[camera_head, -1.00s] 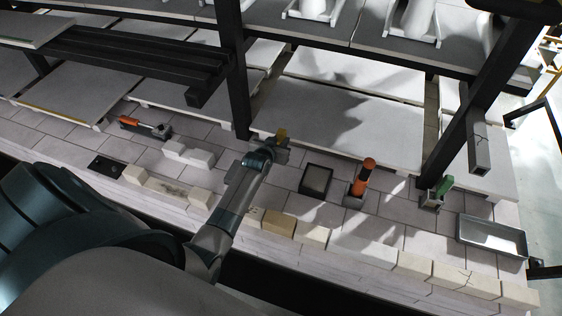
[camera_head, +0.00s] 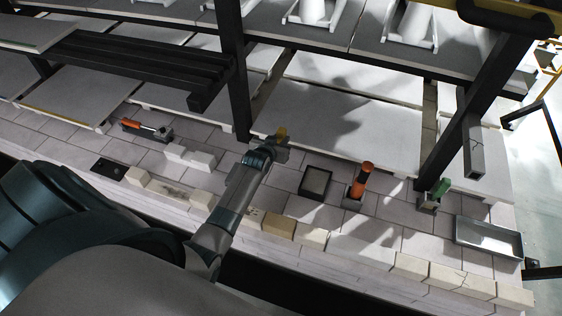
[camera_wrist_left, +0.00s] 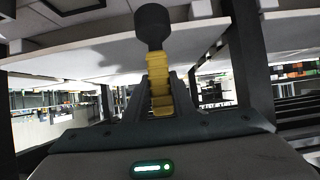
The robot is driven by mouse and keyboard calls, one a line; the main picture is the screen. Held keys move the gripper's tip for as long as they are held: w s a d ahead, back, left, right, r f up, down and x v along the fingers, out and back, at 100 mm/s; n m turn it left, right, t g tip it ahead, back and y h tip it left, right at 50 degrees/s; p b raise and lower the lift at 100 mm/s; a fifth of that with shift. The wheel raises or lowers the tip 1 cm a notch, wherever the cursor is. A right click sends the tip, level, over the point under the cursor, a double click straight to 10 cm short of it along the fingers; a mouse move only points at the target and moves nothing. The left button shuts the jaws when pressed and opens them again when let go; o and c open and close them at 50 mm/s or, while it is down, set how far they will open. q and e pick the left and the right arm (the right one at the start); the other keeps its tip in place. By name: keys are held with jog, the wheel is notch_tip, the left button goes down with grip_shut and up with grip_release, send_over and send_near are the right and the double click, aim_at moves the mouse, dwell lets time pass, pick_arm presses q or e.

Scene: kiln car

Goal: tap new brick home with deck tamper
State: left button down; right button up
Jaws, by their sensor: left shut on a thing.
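My left gripper (camera_head: 272,150) is shut on the yellow ribbed handle (camera_wrist_left: 159,82) of a tool with a round black head (camera_wrist_left: 152,25), which I take to be the deck tamper. In the head view a small yellow part (camera_head: 281,133) of it shows above the deck. A row of cream edge bricks (camera_head: 311,235) runs along the front of the deck, and my left forearm hides part of it. I cannot tell which brick is the new one. The tool appears apart from the row. My right gripper is in neither view.
Pale loose bricks (camera_head: 190,158) and an orange-handled tool (camera_head: 145,128) lie to the left. A dark-framed square (camera_head: 315,183), an orange upright tool (camera_head: 361,180), a green-topped block (camera_head: 438,188) and a metal tray (camera_head: 489,238) stand to the right. Black posts (camera_head: 234,80) and shelves rise behind.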

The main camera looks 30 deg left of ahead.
pick_arm(q)
jog(key=shift+r, duration=0.1)
